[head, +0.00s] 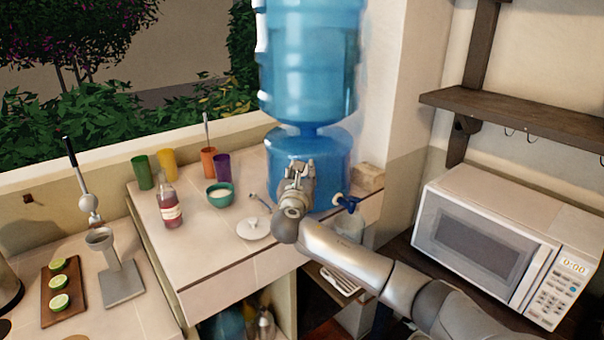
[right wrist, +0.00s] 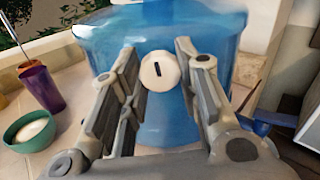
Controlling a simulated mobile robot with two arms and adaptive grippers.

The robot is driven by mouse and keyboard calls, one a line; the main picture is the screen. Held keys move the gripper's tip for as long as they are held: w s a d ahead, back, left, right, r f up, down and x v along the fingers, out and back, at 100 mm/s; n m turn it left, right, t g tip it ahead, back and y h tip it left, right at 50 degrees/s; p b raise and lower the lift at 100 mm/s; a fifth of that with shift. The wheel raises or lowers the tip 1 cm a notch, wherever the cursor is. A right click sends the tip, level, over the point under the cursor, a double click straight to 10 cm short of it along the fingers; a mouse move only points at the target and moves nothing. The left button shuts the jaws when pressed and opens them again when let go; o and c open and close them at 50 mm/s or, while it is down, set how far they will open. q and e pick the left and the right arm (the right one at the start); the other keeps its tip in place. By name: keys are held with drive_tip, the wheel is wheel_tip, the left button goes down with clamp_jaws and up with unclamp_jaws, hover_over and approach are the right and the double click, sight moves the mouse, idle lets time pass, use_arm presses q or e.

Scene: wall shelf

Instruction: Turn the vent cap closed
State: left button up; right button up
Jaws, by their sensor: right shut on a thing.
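The vent cap (right wrist: 160,72) is a round white disc with a dark, near-upright slot, on the front of the blue water dispenser's lower tank (right wrist: 190,115). My right gripper (right wrist: 158,78) is shut on the cap, with one finger on each side of it. In the head view my right gripper (head: 297,172) reaches up to the front of the lower tank (head: 325,150) and hides the cap. My left gripper is not in view.
A blue tap (head: 347,201) sits right of the gripper. A white lid (head: 254,228), a teal bowl (head: 219,196), a red bottle (head: 170,208) and several coloured cups stand left on the tiled counter (head: 215,250). A microwave (head: 500,245) stands at right under a wooden shelf (head: 520,115).

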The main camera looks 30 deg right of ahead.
drive_tip(key=m+b, duration=0.7)
drive_tip(key=m, duration=1.2)
drive_tip(key=shift+f, duration=0.15)
drive_tip(key=shift+m, duration=0.3)
drive_tip(key=o, duration=1)
drive_tip(key=shift+o, duration=0.2)
